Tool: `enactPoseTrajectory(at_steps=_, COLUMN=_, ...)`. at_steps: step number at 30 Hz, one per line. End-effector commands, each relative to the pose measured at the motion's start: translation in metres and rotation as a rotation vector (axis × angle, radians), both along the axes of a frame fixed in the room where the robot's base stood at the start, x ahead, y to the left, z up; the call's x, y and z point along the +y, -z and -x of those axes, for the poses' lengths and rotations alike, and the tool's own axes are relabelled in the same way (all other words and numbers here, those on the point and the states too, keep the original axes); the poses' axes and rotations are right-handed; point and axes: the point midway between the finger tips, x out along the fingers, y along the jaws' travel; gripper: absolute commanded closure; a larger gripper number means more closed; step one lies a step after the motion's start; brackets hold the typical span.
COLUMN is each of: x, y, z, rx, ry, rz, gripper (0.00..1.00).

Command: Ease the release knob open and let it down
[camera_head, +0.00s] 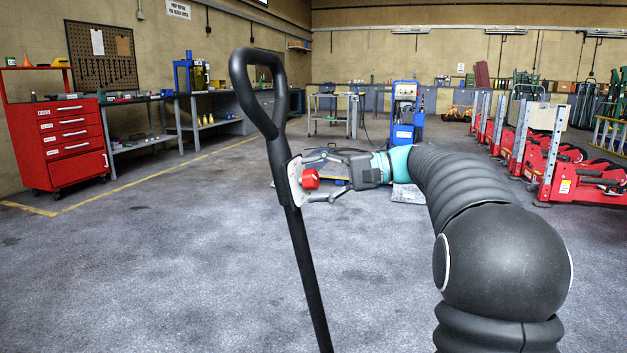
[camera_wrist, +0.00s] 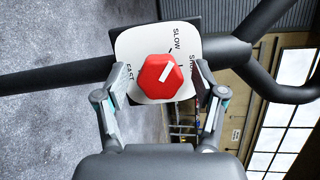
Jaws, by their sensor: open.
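The red release knob (camera_head: 310,179) sits on a pale plate (camera_head: 295,180) fixed to the black jack handle (camera_head: 303,250), which has a loop grip at its top. In the wrist view the knob (camera_wrist: 161,76) is a red hexagon with a white pointer line slanting toward the upper right. The plate (camera_wrist: 130,47) reads SLOW and FAST, with a third word partly hidden by a finger. My gripper (camera_head: 311,178) is open, with one finger on each side of the knob. In the wrist view my gripper (camera_wrist: 160,100) shows gaps between both fingers and the knob.
Open concrete floor surrounds the handle. A red tool cabinet (camera_head: 72,140) and workbenches (camera_head: 140,140) stand at the left. A blue machine (camera_head: 403,115) stands behind my arm. Several red jacks (camera_head: 560,165) line the right side.

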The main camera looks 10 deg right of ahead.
Motion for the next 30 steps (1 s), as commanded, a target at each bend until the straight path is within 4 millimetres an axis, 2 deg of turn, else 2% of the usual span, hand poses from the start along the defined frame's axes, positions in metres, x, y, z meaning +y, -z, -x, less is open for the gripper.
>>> enactPoseTrajectory(at_steps=5, x=-0.023, y=-0.004, z=0.005, rx=-0.001, ry=0.004, rz=0.000, gripper=0.31)
enactPoseTrajectory(at_steps=12, x=-0.069, y=-0.012, z=0.018, rx=-0.001, ry=0.004, rz=0.000, gripper=0.31)
enactPoseTrajectory(at_steps=18, x=-0.097, y=-0.018, z=0.027, rx=0.001, ry=0.002, rz=0.000, gripper=0.31)
enactPoseTrajectory(at_steps=24, x=-0.110, y=-0.021, z=0.031, rx=-0.001, ry=0.000, rz=0.000, gripper=0.31)
enactPoseTrajectory(at_steps=30, x=-0.111, y=-0.021, z=0.031, rx=0.000, ry=0.000, rz=0.000, gripper=0.31)
